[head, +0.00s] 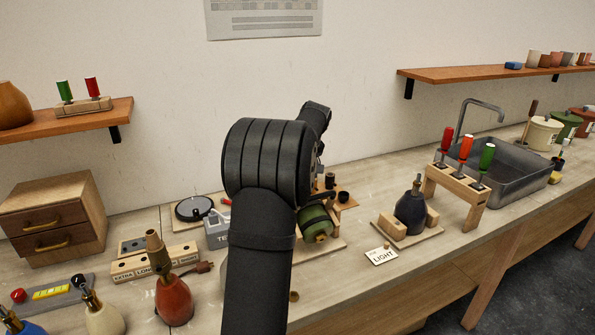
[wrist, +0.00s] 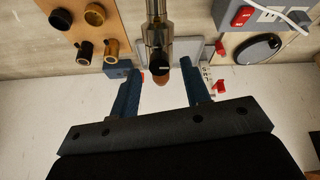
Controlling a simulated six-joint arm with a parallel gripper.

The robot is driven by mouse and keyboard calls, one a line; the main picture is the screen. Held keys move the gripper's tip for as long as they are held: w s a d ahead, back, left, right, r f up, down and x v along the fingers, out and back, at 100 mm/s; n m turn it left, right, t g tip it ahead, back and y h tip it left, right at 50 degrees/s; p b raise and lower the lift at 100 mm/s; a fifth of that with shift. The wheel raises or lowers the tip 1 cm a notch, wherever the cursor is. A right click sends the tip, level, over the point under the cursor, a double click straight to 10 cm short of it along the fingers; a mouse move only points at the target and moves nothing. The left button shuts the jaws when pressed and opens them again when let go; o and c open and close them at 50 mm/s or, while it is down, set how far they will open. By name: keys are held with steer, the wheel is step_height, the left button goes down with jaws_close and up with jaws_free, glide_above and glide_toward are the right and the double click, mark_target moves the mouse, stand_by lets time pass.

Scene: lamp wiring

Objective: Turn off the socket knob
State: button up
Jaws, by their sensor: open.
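In the wrist view, a metallic, upright-looking part that looks like the socket (wrist: 154,35) comes down from the top edge. A dark rounded piece with a pale band (wrist: 160,68) and a brown tip below it lie in line with the gap between my fingers; I cannot tell whether this is the socket knob. My gripper (wrist: 161,66) is open, its blue fingers on either side with visible gaps, holding nothing. In the head view my arm hides the gripper and the socket. A green lamp body (head: 316,222) shows just right of my arm.
A wooden board with round cups (wrist: 88,32) is at the wrist view's upper left; a grey box with a red switch (wrist: 240,17) and black disc (wrist: 258,48) are upper right. In the head view, a dark lamp (head: 410,213) and screwdriver rack (head: 455,184) stand right, a red lamp (head: 174,300) left.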

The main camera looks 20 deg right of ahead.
steer(key=v, duration=1.6)
steer(key=shift+r, duration=0.15)
steer(key=x, duration=1.7)
steer(key=shift+f, duration=0.25)
steer(key=shift+r, duration=0.15)
